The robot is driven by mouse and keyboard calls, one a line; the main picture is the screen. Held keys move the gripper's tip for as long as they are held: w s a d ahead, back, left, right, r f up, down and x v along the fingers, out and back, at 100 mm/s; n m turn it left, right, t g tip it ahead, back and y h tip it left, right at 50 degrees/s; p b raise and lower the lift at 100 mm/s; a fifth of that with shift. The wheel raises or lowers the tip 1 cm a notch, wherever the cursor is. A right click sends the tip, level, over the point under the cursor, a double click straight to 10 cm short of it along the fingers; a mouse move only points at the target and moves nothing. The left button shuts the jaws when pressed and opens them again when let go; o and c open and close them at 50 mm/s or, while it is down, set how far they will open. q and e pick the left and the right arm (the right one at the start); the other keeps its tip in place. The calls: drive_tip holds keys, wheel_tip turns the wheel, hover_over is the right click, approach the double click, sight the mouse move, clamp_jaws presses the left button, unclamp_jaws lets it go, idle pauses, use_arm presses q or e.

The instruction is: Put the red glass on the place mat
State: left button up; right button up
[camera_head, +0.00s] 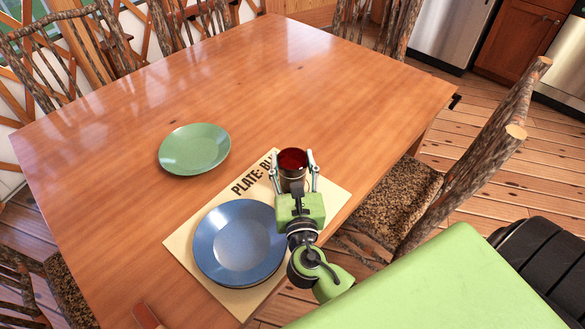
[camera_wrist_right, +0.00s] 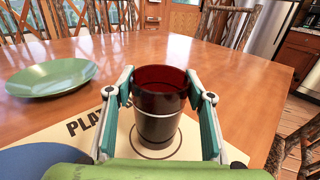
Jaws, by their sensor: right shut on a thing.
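The dark red glass (camera_head: 292,164) is upright between the fingers of my right gripper (camera_head: 294,172), which is shut on it. In the right wrist view the glass (camera_wrist_right: 160,105) stands over a printed circle on the cream place mat (camera_wrist_right: 98,143). I cannot tell whether its base touches the mat or is just above it. In the head view the place mat (camera_head: 181,240) lies near the table's right edge, with printed lettering partly hidden by my gripper and the plate. My left gripper is not in view.
A blue plate (camera_head: 240,243) sits on the mat, left of my right gripper. A green plate (camera_head: 195,149) lies farther left on the wooden table (camera_head: 270,80). A chair (camera_head: 470,165) stands at the right edge. The far part of the table is clear.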

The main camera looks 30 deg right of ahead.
drive_tip(key=shift+r, duration=0.1)
drive_tip(key=shift+f, duration=0.2)
drive_tip(key=o, duration=1.4)
drive_tip(key=shift+o, duration=0.2)
drive_tip(key=shift+r, duration=0.1)
drive_tip(key=shift+s+r, duration=0.1)
drive_tip(key=v, duration=1.2)
drive_tip(key=shift+b, duration=0.4)
